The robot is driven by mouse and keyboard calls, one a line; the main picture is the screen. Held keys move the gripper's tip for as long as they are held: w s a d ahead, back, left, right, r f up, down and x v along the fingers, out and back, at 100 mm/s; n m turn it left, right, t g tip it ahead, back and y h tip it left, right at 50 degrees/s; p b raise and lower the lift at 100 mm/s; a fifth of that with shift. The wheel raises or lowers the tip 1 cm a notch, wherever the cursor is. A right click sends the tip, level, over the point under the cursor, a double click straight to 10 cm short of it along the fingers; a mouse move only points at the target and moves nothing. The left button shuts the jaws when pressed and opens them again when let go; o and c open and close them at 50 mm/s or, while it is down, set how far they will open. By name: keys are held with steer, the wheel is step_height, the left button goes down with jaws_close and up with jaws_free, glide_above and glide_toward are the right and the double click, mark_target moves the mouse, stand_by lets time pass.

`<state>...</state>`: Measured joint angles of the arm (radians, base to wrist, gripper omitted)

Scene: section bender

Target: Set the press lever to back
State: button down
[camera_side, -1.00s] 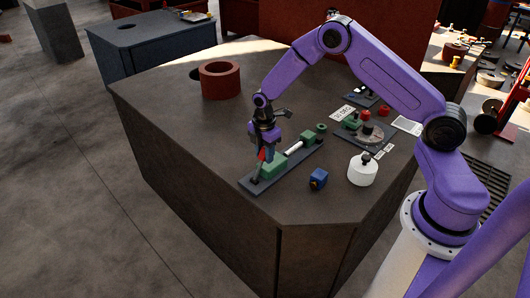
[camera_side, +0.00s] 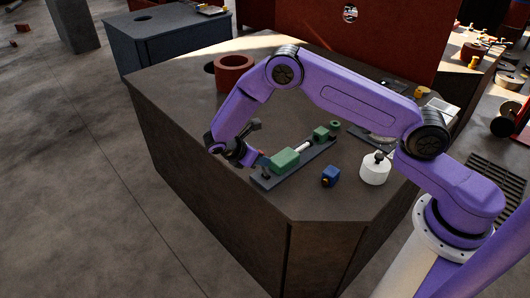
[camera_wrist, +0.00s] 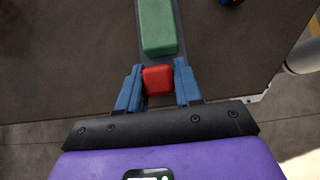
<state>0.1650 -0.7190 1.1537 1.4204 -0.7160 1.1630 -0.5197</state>
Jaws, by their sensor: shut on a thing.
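The press lever's red handle (camera_wrist: 158,79) sits between the two blue fingers of my gripper (camera_wrist: 159,86) in the wrist view, and the gripper is shut on it. In the side view my gripper (camera_side: 260,161) is tilted at the left end of the press's dark base plate (camera_side: 266,183). The handle is mostly hidden there by the fingers, so the lever's exact angle is hard to tell. The press's green block (camera_side: 284,159) sits on the plate just right of the gripper; it also shows ahead of the handle in the wrist view (camera_wrist: 158,27).
A blue block (camera_side: 330,176) and a white round container (camera_side: 375,170) stand right of the plate. A red-brown ring (camera_side: 234,73) stands at the back of the bench. The bench top (camera_side: 185,100) is clear at the left.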

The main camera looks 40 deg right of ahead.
steer(key=shift+a+f+h, duration=0.3)
steer(key=shift+a+h, duration=0.4)
steer(key=shift+h, duration=0.1)
steer(key=shift+a+f+h, duration=0.3)
steer(key=shift+a+h, duration=0.35)
steer(key=shift+h, duration=0.15)
steer(key=c, duration=0.8)
jaws_free()
steer(key=shift+a, duration=0.1)
steer(key=shift+c, duration=0.2)
steer(key=v, duration=1.7)
steer(key=shift+a+r, duration=0.1)
steer(key=shift+r, duration=0.05)
